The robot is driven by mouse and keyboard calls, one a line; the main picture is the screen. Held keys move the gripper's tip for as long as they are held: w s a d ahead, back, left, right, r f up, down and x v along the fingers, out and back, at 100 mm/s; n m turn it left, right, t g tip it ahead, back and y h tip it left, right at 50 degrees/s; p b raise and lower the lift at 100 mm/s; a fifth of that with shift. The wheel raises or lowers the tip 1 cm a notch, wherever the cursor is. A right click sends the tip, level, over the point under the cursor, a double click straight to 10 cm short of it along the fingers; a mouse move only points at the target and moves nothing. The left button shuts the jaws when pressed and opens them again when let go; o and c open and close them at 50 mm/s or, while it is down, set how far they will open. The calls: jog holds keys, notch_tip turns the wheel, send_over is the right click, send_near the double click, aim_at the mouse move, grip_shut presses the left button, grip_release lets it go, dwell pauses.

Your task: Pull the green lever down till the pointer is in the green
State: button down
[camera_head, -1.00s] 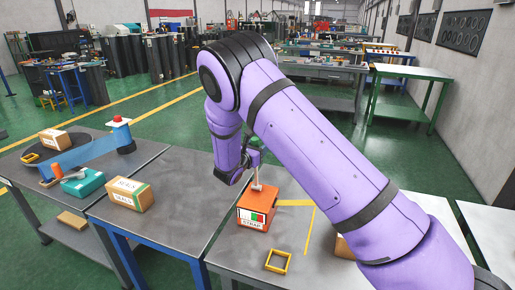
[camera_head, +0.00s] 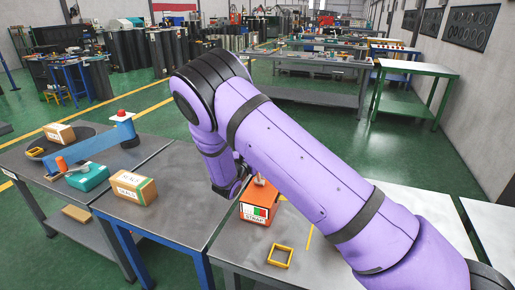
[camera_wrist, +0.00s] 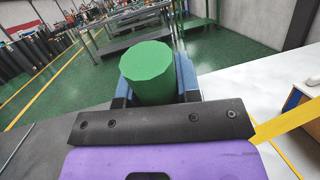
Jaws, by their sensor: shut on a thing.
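The green lever's round end (camera_wrist: 148,68) fills the middle of the wrist view. My gripper (camera_wrist: 154,84) is shut on it, one finger on each side. In the head view, an orange box (camera_head: 268,197) marked STRAP stands on the bench, with a red, white and green gauge (camera_head: 256,211) on its front. A short piece of the lever's stem (camera_head: 259,180) shows above the box. My purple arm hides the green end and my fingers in this view. The pointer is too small to make out.
A yellow square frame (camera_head: 280,257) lies in front of the box. Yellow tape marks the bench on the right. A cardboard box (camera_head: 133,188), a teal thing (camera_head: 88,177) and a blue arm-like fixture (camera_head: 95,142) stand to the left.

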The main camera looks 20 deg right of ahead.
jog(key=c, duration=0.8)
grip_release()
jog(key=v, duration=1.1)
jog(key=shift+a, duration=0.1)
